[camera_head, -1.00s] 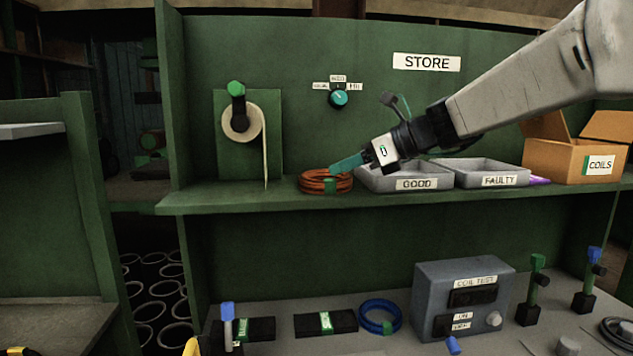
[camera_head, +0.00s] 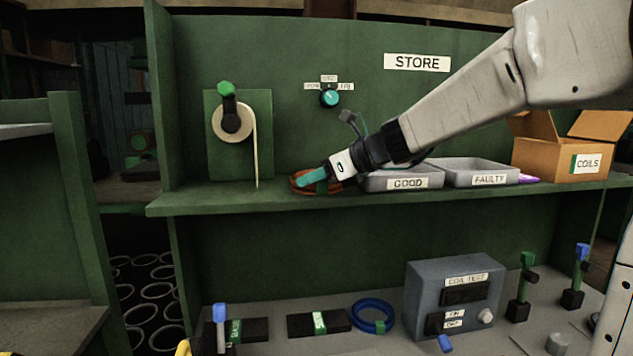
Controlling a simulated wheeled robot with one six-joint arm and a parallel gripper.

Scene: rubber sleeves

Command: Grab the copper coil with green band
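The copper coil (camera_head: 297,187) with its green band (camera_head: 321,187) lies on the green shelf, left of the tray labelled GOOD. My gripper (camera_head: 312,178) reaches in from the right, and its teal finger lies over the coil in this view, hiding much of it. Only one finger shows clearly, so I cannot tell whether it is open or shut, or whether it touches the coil.
The GOOD tray (camera_head: 376,184) and FAULTY tray (camera_head: 450,178) stand right of the coil, with a cardboard COILS box (camera_head: 545,160) beyond. A tape roll (camera_head: 218,122) hangs at left. A blue coil (camera_head: 358,324) and a grey COIL TEST box (camera_head: 425,270) sit on the lower bench.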

